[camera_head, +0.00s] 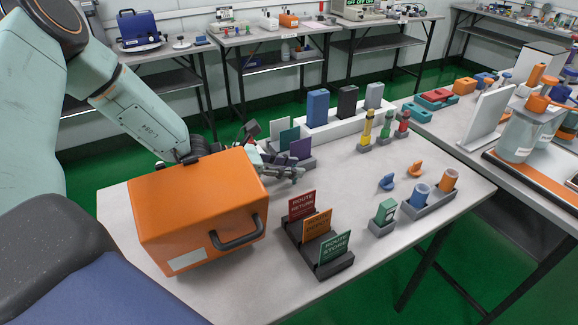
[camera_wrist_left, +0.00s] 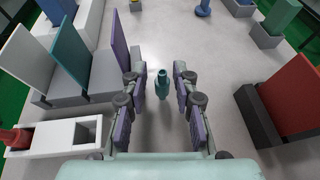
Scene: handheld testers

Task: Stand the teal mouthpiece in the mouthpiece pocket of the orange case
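The teal mouthpiece (camera_wrist_left: 162,84) stands on the grey table, small and bottle-shaped, in the left wrist view. My left gripper (camera_wrist_left: 158,80) is open, with its fingers on either side of the mouthpiece and visible gaps to both. My right gripper is not in view.
A grey rack with white, teal and purple cards (camera_wrist_left: 120,45) stands close left of the gripper. A white two-opening tray (camera_wrist_left: 52,140) is nearby. The route card holder (camera_head: 320,245) stands to the right. Pocketed testers (camera_head: 367,130) and small blocks stand farther right.

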